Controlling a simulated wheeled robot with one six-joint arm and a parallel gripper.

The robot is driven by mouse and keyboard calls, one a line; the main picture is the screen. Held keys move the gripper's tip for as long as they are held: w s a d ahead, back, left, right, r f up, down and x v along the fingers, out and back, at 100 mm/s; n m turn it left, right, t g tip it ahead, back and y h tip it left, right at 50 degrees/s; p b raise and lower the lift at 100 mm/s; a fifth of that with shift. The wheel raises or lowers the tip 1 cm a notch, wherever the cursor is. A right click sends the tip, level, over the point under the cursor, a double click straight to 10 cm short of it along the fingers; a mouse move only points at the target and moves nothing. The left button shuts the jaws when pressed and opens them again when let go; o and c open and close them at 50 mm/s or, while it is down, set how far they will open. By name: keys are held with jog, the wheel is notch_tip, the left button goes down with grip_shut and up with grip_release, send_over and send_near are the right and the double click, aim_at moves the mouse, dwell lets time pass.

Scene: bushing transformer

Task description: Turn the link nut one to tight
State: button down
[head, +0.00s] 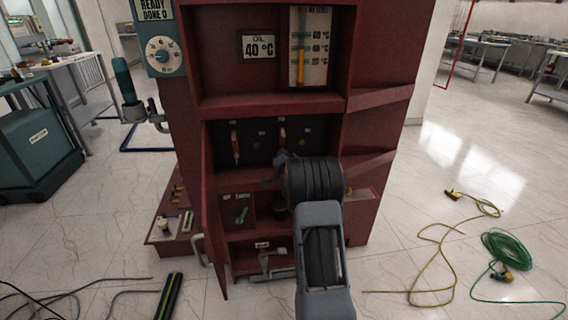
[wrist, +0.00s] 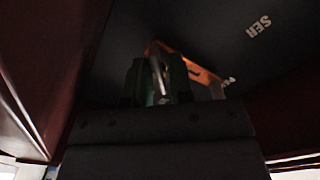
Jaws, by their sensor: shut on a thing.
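My gripper (wrist: 157,82) is inside the dark lower compartment of the red cabinet. In the wrist view its two fingers are closed around a small grey metal part (wrist: 158,76), which looks like the link nut. An orange-copper bar (wrist: 200,72) runs slantwise just behind the fingers, close to the dark back panel. In the head view my wrist hides most of the gripper and the part in it. Two small links hang on the back panel, the left link (head: 235,146) in the open and the right link (head: 282,130) just above my gripper.
The cabinet's red side walls (wrist: 55,60) stand close to my gripper. The open cabinet door (head: 213,235) stands at the left. A yellow cable (head: 425,262) and a green coil (head: 508,250) lie on the floor at right.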

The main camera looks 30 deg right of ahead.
jog(key=m+b, duration=0.3)
jog(key=m, duration=0.1)
jog(key=shift+f+m, duration=0.15)
jog(key=shift+m, duration=0.15)
jog(key=shift+m+b, duration=0.8)
jog(key=shift+m, duration=1.4)
jog(key=c, duration=1.3)
grip_release()
jog(key=p+v, duration=0.1)
jog(key=v, duration=1.2)
jog(key=shift+s+a+p, duration=0.15)
jog(key=shift+s+p, duration=0.2)
